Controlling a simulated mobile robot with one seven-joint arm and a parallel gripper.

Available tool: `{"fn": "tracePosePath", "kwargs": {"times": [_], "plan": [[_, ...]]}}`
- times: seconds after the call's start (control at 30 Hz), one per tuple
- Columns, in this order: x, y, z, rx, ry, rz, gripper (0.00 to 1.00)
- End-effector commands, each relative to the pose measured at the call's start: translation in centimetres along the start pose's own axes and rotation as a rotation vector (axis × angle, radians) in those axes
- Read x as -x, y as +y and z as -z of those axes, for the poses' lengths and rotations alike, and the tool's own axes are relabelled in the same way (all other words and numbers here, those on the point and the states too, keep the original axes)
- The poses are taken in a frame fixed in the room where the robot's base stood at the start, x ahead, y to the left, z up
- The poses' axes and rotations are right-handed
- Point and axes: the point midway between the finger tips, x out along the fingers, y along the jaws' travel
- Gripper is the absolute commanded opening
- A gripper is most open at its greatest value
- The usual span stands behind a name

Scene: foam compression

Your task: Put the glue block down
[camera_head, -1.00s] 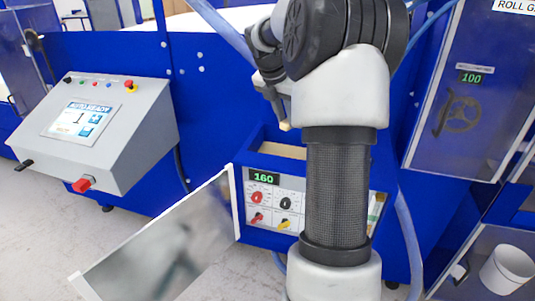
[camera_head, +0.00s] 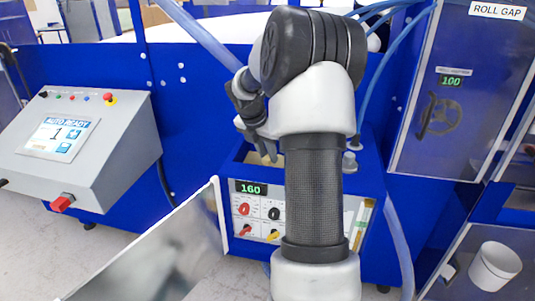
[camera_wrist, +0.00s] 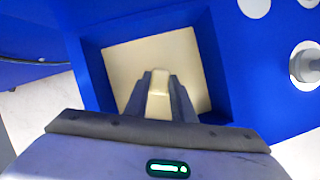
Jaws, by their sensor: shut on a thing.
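My gripper (camera_wrist: 159,98) is shut on the glue block (camera_wrist: 160,82), a small cream piece between its two dark fingers in the wrist view. The block is over the square blue-walled opening of the glue tank (camera_wrist: 220,60), whose inside shows a flat cream surface (camera_wrist: 125,62). I cannot tell whether the block touches that surface. In the head view my gripper (camera_head: 262,148) points down at the opening in the top of the blue tank unit (camera_head: 366,165), and the block is mostly hidden.
The tank's front panel (camera_head: 262,210) has knobs and a display reading 160. An open door panel (camera_head: 170,250) juts out at its left. A grey control console (camera_head: 85,140) stands further left. A metal fitting (camera_wrist: 306,62) stands right of the opening. A white bucket (camera_head: 495,266) is at lower right.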

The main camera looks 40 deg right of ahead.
Motion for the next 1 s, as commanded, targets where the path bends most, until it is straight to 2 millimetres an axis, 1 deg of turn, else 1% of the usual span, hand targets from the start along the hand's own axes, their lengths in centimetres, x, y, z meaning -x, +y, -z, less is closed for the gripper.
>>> {"fn": "tracePosePath", "kwargs": {"times": [0.17, 0.53, 0.67, 0.7, 0.77, 0.8, 1.0], "plan": [[0.1, 0.0, 0.0, 0.0, -0.001, 0.0, 0.01], [-1.0, 0.0, 0.4, 0.001, 0.0, 0.0, 0.01], [-1.0, 0.0, 0.4, 0.001, -0.001, 0.0, 0.01], [-1.0, 0.0, 0.4, 0.001, -0.001, 0.0, 0.29], [-1.0, 0.0, 0.4, 0.001, -0.001, 0.0, 0.39], [-1.0, 0.0, 0.4, 0.001, -0.001, 0.0, 0.41], [-1.0, 0.0, 0.4, 0.0, -0.001, 0.0, 0.41]]}}
